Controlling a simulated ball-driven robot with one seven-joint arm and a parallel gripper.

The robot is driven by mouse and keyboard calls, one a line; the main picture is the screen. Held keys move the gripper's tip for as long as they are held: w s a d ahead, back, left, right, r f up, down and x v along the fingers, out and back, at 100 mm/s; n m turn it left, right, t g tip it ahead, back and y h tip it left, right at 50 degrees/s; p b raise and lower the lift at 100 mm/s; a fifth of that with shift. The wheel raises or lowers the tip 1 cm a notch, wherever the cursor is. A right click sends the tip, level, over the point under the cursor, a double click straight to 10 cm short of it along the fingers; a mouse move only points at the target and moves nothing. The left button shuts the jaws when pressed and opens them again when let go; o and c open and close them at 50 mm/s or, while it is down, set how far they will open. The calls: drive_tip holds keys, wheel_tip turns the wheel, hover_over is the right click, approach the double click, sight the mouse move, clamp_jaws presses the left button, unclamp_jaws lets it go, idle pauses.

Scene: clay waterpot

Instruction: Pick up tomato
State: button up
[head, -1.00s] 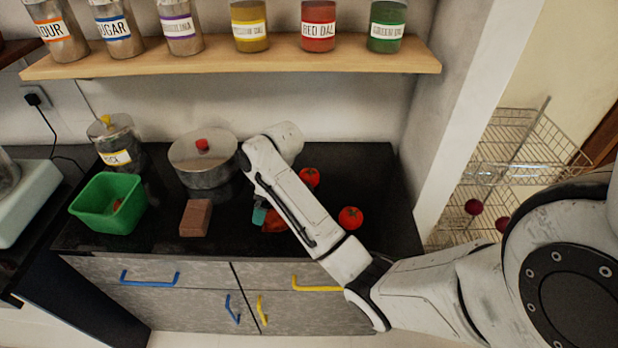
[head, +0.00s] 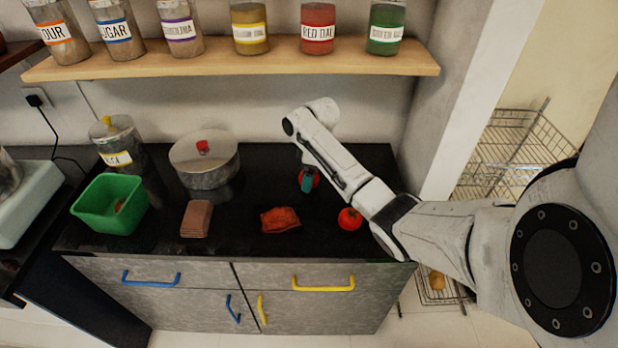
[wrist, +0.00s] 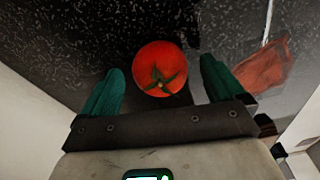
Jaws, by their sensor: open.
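A red tomato (wrist: 158,70) with a green calyx lies on the black counter in the wrist view, centred between the teal fingers of my gripper (wrist: 159,84). The fingers are open, with a gap on each side of the tomato. In the head view this tomato (head: 316,178) is partly hidden behind my gripper (head: 307,184) and arm. A second tomato (head: 350,219) sits nearer the counter's front edge, to the right, clear of the gripper.
An orange-red slab (head: 280,220) and a brown block (head: 196,219) lie on the counter (head: 240,240). A green bin (head: 108,205), a lidded pot (head: 204,160) and a jar (head: 119,146) stand at the left. A shelf (head: 230,66) with jars hangs above.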

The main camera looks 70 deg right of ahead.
drive_tip(key=shift+f, duration=0.75)
drive_tip(key=shift+c, duration=0.3)
drive_tip(key=shift+w, duration=0.1)
drive_tip(key=c, duration=1.1)
drive_tip(key=shift+r, duration=0.1)
